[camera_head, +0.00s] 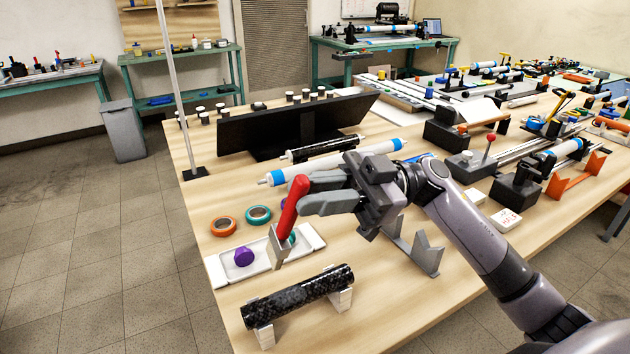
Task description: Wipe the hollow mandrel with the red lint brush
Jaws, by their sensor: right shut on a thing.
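My right gripper (303,195) comes in from the right and is shut on the red lint brush (289,207) by its handle. The brush is tilted, with its grey head (278,246) pointing down, above the right part of a white tray. A black, speckled tube (298,297), which looks like the hollow mandrel, lies across white supports (264,334) near the table's front edge. The brush head is above and behind this tube and looks apart from it. Whether the tube's ends are open is too small to tell. My left gripper is not in view.
The white tray (220,274) holds a purple piece (243,256). Orange (223,226) and teal (257,214) rings lie behind it. A white roller with blue bands (335,163) and a grey stand (427,252) are nearby. Bare wood (395,305) lies right of the tube.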

